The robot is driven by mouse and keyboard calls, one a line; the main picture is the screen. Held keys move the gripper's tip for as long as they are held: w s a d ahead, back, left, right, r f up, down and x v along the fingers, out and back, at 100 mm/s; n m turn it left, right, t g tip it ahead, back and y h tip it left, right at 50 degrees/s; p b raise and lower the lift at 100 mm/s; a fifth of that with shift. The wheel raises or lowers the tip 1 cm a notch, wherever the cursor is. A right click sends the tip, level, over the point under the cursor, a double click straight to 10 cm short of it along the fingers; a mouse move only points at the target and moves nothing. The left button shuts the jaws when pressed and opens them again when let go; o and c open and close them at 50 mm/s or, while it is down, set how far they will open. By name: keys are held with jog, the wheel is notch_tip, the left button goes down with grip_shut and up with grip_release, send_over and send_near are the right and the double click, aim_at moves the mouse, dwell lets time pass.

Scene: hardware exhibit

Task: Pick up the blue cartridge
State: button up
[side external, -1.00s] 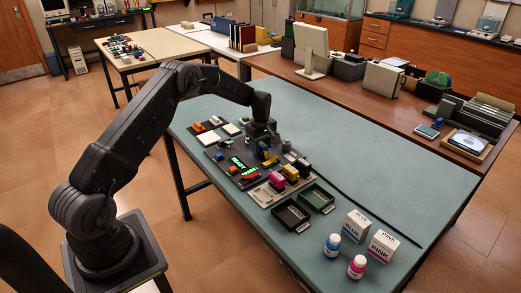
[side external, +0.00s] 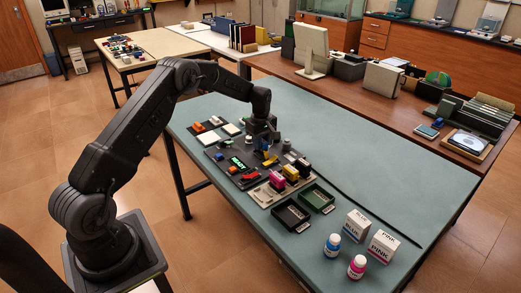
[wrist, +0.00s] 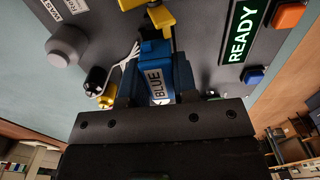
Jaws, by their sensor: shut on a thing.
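The blue cartridge (wrist: 159,80), with a white label reading BLUE, sits between the two dark fingers of my gripper (wrist: 156,72) in the wrist view. The fingers are shut on its sides. In the side view my gripper (side external: 264,138) is over the far part of the dark panel, with a small blue patch of the cartridge (side external: 265,146) showing at its tips. The cartridge's lower end is hidden, so I cannot tell whether it touches the panel.
A yellow lever (wrist: 133,4) is close beyond the cartridge. A green READY display (wrist: 243,32), orange button (wrist: 289,15) and grey knob (wrist: 67,45) are nearby. Yellow and magenta cartridges (side external: 277,181) stand on a pale rack. The table's right side is mostly clear.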

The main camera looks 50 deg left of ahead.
jog(key=shift+r, duration=2.6)
